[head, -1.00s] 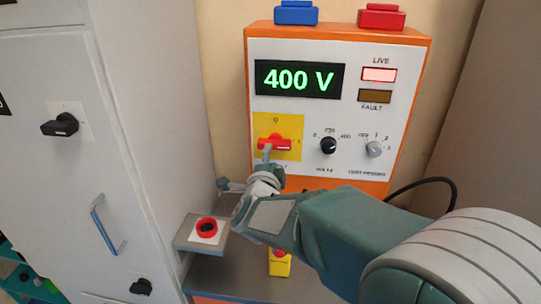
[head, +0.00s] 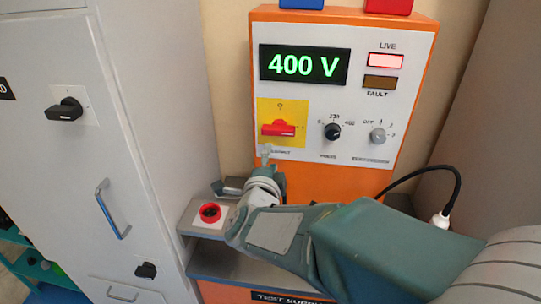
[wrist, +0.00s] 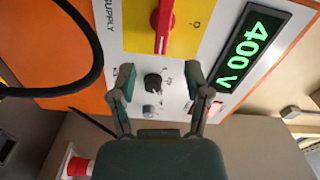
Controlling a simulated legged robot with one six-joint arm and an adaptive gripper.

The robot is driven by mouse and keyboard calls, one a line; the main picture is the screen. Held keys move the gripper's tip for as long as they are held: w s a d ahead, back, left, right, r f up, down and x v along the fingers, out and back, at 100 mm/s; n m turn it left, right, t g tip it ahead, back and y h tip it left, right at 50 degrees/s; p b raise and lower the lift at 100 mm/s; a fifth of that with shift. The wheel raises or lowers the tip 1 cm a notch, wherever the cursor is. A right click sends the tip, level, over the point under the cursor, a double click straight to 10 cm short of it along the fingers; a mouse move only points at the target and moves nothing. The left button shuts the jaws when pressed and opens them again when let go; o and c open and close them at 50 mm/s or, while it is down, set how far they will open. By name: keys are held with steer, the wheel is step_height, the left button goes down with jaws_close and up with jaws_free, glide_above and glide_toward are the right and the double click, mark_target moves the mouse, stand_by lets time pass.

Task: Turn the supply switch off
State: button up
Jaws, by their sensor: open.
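The supply switch (head: 278,128) is a red rotary handle on a yellow plate at the left of the orange-framed panel. Its handle lies horizontal, level with the mark at the plate's right; an O is above it. The display (head: 304,65) reads 400 V and the LIVE lamp (head: 386,60) is lit. My gripper (head: 266,155) is just below the yellow plate in the head view. In the wrist view my gripper (wrist: 160,75) is open and empty. The red handle (wrist: 163,25) shows beyond the fingertips, apart from them.
A black knob (head: 332,131) and a grey knob (head: 378,135) sit right of the switch. A red button (head: 210,212) stands on a small shelf at lower left. A grey cabinet (head: 60,160) is on the left. A black cable (head: 430,170) loops at right.

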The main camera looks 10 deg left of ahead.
steer(key=shift+s, duration=0.35)
steer(key=shift+s, duration=0.1)
steer(key=s, duration=1.1)
steer(key=shift+s+d, duration=0.35)
steer(key=shift+s, duration=0.05)
